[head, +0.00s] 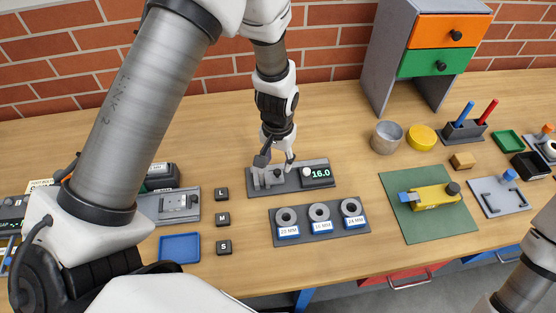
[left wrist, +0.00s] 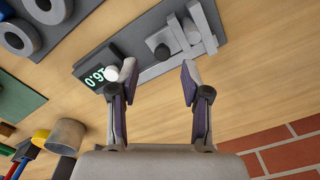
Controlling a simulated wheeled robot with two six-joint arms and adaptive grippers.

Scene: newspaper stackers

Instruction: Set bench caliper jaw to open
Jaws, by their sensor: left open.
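The bench caliper (head: 318,190) is a dark grey base on the bench with a green display reading 16.0, a white knob (head: 306,172) and light grey jaw blocks at its left. In the left wrist view the caliper (left wrist: 165,70) shows its rail, jaw blocks and a dark round knob (left wrist: 162,53). My left gripper (head: 276,163) points down over the caliper, partly hiding the jaw area. In the left wrist view its fingers (left wrist: 158,78) are apart with nothing between them. Whether a fingertip touches the caliper is unclear. My right gripper is out of view.
A ring tray (head: 320,232) with three labelled rings lies in front of the caliper. L, M and S blocks (head: 222,219) and a blue tray (head: 180,247) lie left. A metal cup (head: 387,137) and a green mat (head: 430,228) with a yellow tool lie right. A brick wall stands behind.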

